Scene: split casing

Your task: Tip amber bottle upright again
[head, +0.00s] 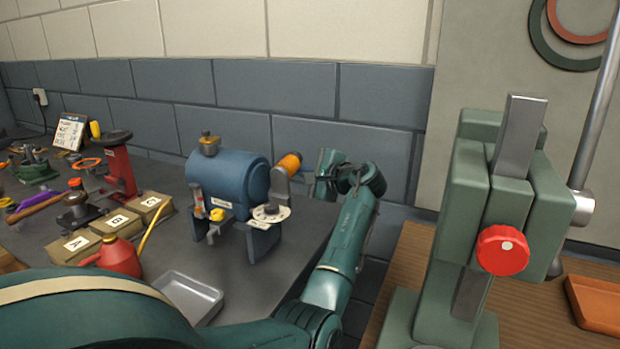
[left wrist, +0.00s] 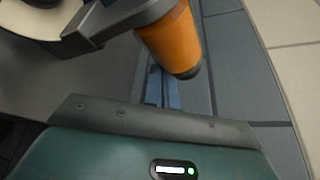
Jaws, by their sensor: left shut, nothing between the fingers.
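No bottle lying on its side can be made out for certain in either view. An orange cylinder (head: 290,164) with a dark end sits on a grey arm at the right of the blue drum-shaped casing; it looks like a handle grip. It also shows large in the left wrist view (left wrist: 172,42). A small amber-brown item (head: 209,143) with a dark top stands on the casing; I cannot tell if it is a bottle. My left gripper (head: 327,176) is shut and empty, just right of the orange cylinder. My right gripper is out of view.
The blue casing (head: 228,178) stands on the grey bench near its right edge. Boxes (head: 115,221), a red oil can (head: 120,257), a metal tray (head: 188,297) and a red stand (head: 118,166) are to the left. A green press (head: 485,220) stands on the wooden bench at right.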

